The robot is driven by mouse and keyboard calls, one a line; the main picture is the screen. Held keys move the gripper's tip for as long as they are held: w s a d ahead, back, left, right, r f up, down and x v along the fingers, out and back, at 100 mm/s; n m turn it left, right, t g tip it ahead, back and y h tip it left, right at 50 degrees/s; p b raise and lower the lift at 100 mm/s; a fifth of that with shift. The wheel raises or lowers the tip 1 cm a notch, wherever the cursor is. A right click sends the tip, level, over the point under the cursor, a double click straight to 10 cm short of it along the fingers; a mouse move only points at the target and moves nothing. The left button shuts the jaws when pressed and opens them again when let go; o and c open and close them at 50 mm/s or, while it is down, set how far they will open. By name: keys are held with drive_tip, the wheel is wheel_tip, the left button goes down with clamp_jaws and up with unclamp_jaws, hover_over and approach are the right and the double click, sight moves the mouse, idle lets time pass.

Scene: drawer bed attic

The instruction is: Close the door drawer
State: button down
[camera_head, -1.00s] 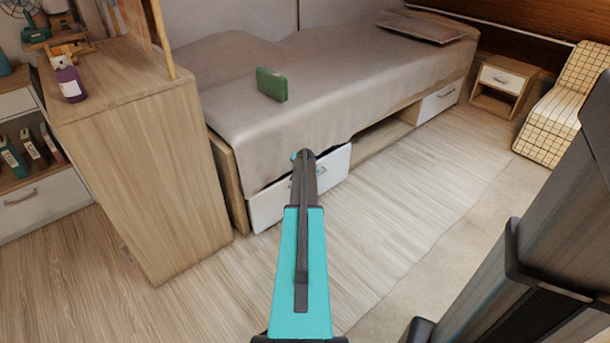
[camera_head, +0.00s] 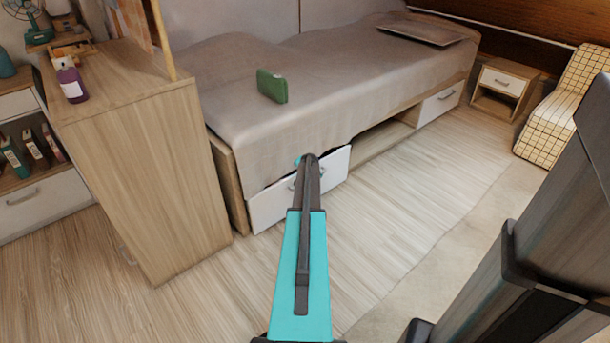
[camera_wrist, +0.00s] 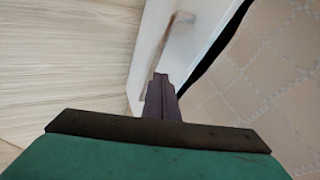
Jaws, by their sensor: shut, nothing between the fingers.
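The white drawer (camera_head: 268,207) is low in the near end of the bed frame, under the hanging blanket. Its front and grey handle also show in the wrist view, where the white front (camera_wrist: 147,62) is tilted and a dark gap runs along its edge by the blanket. I cannot tell how far it stands out. My gripper (camera_wrist: 160,82) is shut and empty, its fingertips at the drawer front near the handle (camera_wrist: 167,42); contact is unclear. In the head view my arm hides the fingertips and part of the drawer.
The bed (camera_head: 330,85) bears a green object (camera_head: 271,86). A wooden cabinet (camera_head: 150,180) stands close left of the drawer. A second white drawer (camera_head: 438,106) is at the bed's far end, past an open compartment. Floor (camera_head: 420,185) is clear at right.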

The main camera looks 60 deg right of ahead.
drive_tip(key=p+v, duration=0.2)
drive_tip(key=v, duration=0.8)
drive_tip(key=shift+s, duration=0.45)
drive_tip(key=shift+a, duration=0.15)
